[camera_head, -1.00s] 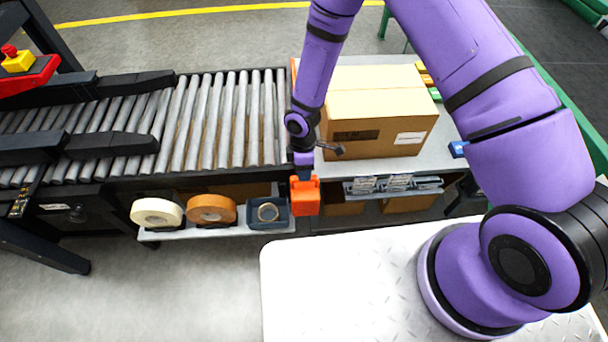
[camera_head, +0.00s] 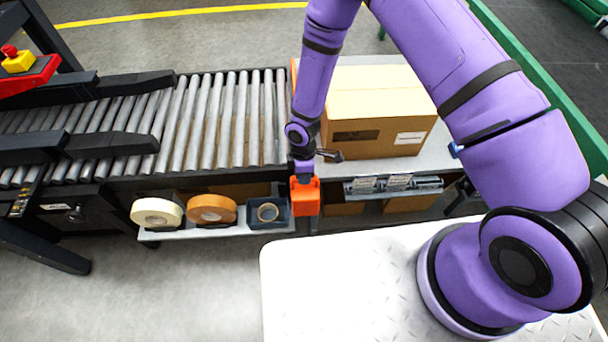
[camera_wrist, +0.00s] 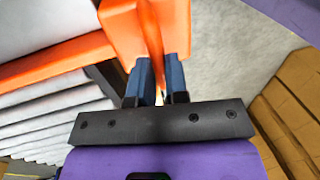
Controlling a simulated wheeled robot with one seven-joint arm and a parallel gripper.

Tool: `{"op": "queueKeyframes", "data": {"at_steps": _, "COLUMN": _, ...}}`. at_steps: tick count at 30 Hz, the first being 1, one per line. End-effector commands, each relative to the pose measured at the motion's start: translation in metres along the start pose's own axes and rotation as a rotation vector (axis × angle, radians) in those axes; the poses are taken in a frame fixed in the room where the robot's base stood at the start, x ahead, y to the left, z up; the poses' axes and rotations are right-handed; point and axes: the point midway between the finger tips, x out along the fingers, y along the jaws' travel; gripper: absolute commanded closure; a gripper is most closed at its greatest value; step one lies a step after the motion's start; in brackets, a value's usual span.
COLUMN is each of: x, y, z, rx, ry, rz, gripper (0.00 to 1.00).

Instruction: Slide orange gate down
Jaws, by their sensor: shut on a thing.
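The orange gate shows in the head view as a blocky orange part (camera_head: 305,197) at the front edge, between the roller conveyor and the box table. In the wrist view its orange piece (camera_wrist: 150,28) stands between my blue fingers, and an orange bar (camera_wrist: 55,64) runs off to the left beside the rollers. My gripper (camera_wrist: 160,72) is shut on this orange piece. In the head view my gripper (camera_head: 303,180) comes down from above onto the orange part, and its fingertips are mostly hidden there.
A cardboard box (camera_head: 375,110) stands right of the gate. The roller conveyor (camera_head: 215,120) is on the left. A shelf below holds tape rolls (camera_head: 212,209) and a dark blue bin (camera_head: 268,213). A white plate (camera_head: 345,280) lies in front, under my arm's base.

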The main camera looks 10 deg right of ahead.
Motion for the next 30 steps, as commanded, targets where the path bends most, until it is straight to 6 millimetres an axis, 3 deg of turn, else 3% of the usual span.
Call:
{"op": "queueKeyframes", "data": {"at_steps": 10, "x": 0.045, "y": 0.009, "z": 0.0, "rx": 0.0, "ry": -0.001, "rz": -0.001, "gripper": 1.0}}
{"op": "queueKeyframes", "data": {"at_steps": 22, "x": 0.053, "y": 0.011, "z": 0.001, "rx": 0.0, "ry": 0.0, "rz": 0.0, "gripper": 1.0}}
{"op": "queueKeyframes", "data": {"at_steps": 23, "x": 0.053, "y": 0.011, "z": 0.001, "rx": 0.0, "ry": 0.0, "rz": 0.0, "gripper": 0.83}}
{"op": "queueKeyframes", "data": {"at_steps": 26, "x": 0.053, "y": 0.01, "z": 0.001, "rx": 0.0, "ry": 0.0, "rz": 0.0, "gripper": 0.6}}
{"op": "queueKeyframes", "data": {"at_steps": 30, "x": 0.053, "y": 0.01, "z": 0.0, "rx": 0.0, "ry": 0.0, "rz": 0.0, "gripper": 0.6}}
